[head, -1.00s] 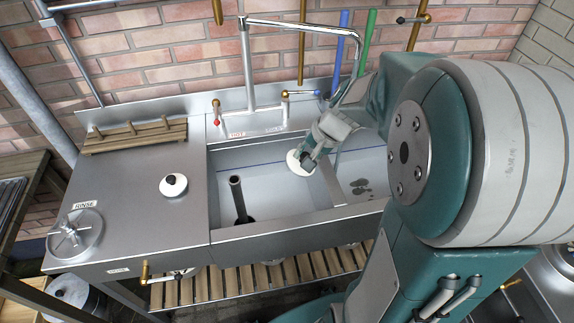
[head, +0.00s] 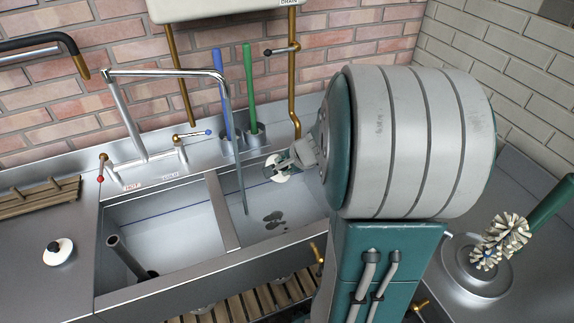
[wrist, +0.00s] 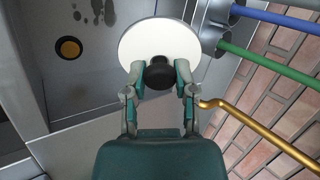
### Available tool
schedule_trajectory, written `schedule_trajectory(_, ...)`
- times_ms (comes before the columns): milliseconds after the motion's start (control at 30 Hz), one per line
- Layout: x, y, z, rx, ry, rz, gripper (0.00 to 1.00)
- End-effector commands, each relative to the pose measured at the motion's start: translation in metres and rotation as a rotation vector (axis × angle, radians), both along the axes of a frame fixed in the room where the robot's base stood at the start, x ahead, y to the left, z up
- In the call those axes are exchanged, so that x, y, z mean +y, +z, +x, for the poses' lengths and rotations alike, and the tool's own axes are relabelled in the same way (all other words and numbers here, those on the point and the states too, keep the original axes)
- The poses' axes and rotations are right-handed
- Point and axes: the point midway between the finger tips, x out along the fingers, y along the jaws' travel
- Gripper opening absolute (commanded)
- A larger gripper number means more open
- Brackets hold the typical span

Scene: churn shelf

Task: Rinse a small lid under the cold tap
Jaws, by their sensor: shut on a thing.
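My gripper (head: 285,166) is shut on a small white lid (head: 276,173), above the right basin (head: 285,225) near its back. In the wrist view both fingers (wrist: 158,80) close on the lid's black knob; its white disc (wrist: 158,38) spreads beyond them. A thin bluish stream (head: 239,175) falls from the swing spout (head: 227,95) into the right basin beside the divider. The lid is to the right of the stream and apart from it. The cold tap (head: 192,134) has a blue tip, the hot tap (head: 101,167) a red one.
Another white, black-knobbed lid (head: 58,257) lies on the left drainboard. A standpipe (head: 128,258) stands in the left basin. Blue (head: 227,98) and green (head: 249,85) handles stand in holders behind the sink. A brass pipe (head: 293,80) rises near my gripper. A bristly brush (head: 497,243) is at right.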

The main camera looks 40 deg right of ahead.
Motion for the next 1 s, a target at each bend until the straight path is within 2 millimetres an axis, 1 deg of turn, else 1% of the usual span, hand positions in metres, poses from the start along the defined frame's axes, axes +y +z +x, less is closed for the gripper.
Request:
schedule_trajectory(333,-0.003,-0.012,0.028,0.002,0.001,0.014,0.0)
schedule_trajectory(700,0.014,-0.019,0.056,0.001,0.003,0.005,0.0)
schedule_trajectory(1000,0.017,-0.028,0.08,0.002,0.002,0.01,0.0)
